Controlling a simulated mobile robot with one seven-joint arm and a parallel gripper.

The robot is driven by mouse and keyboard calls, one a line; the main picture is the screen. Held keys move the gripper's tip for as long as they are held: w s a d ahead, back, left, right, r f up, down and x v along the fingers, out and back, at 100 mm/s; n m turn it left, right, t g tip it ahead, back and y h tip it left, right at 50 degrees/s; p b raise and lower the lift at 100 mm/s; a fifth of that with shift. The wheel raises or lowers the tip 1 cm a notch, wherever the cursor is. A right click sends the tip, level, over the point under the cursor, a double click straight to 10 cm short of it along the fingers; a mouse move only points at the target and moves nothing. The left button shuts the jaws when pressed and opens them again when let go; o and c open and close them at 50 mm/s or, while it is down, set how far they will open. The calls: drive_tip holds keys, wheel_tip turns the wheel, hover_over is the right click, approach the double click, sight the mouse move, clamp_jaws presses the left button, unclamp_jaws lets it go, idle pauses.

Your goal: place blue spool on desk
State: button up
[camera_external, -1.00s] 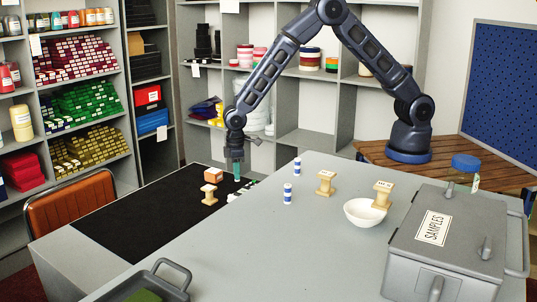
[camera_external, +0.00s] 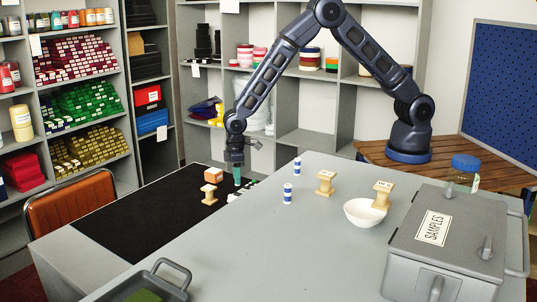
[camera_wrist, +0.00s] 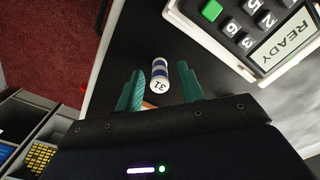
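In the wrist view, a blue-and-white spool (camera_wrist: 160,78) marked 31 shows between my gripper's green fingers (camera_wrist: 160,88), with a gap on each side. My gripper is open and not touching the spool. In the external view, my gripper (camera_external: 237,176) points down over the far right part of the black mat (camera_external: 130,215); no spool can be made out there beneath it. Two other blue-and-white spools stand on the grey desk (camera_external: 250,250), one farther back (camera_external: 297,166) and one nearer (camera_external: 287,194).
A keypad device with a READY display (camera_wrist: 285,42) lies close to the spool. The desk's middle front is clear.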

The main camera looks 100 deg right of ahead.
drive_tip(key=s+r+t, duration=0.1)
drive_tip(key=s+r, duration=0.4)
drive_tip(key=r, duration=0.8)
drive_tip(key=s+r, duration=0.4)
drive_tip(key=r, duration=1)
drive_tip(key=s+r+t, duration=0.1)
drive_tip(key=s+r, duration=0.9)
drive_tip(key=s, duration=0.3)
drive_tip(key=s+r+t, duration=0.2)
drive_tip(key=s+r, duration=0.1)
drive_tip(key=s, duration=2.3)
drive_tip(key=shift+s+a+t, duration=0.25)
drive_tip(key=shift+s+t, duration=0.05)
